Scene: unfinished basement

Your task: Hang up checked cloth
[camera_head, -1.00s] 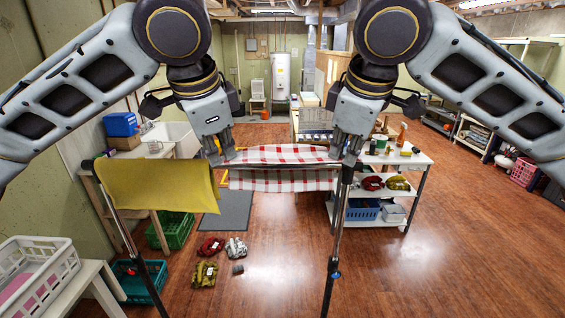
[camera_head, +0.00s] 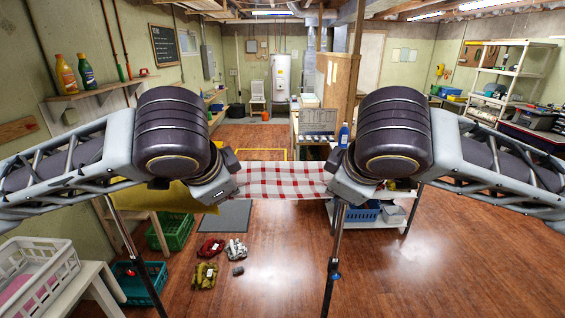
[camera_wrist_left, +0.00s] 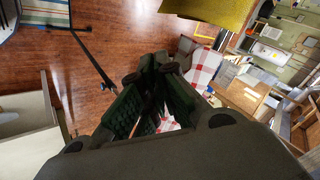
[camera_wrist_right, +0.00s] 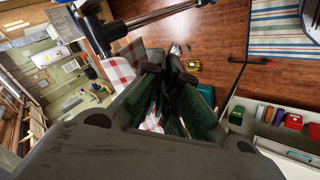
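The red-and-white checked cloth (camera_head: 282,180) is stretched between my two wrists at the drying rack in the head view. My left gripper (camera_wrist_left: 150,78) is shut, with checked fabric between its fingers and more cloth (camera_wrist_left: 205,68) beyond them. My right gripper (camera_wrist_right: 170,72) is also shut, with checked fabric between its fingers and more cloth (camera_wrist_right: 122,68) beside them. My wrists hide both fingertips and the rack's top bar in the head view, so I cannot tell how the cloth lies on the bar. The rack's right post (camera_head: 332,262) is visible.
A yellow cloth (camera_head: 160,197) hangs at the rack's left, partly behind my left arm. A white basket (camera_head: 38,275) stands at the left front. Several bundled items (camera_head: 210,250) lie on the floor under the rack. Open wooden floor lies to the right.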

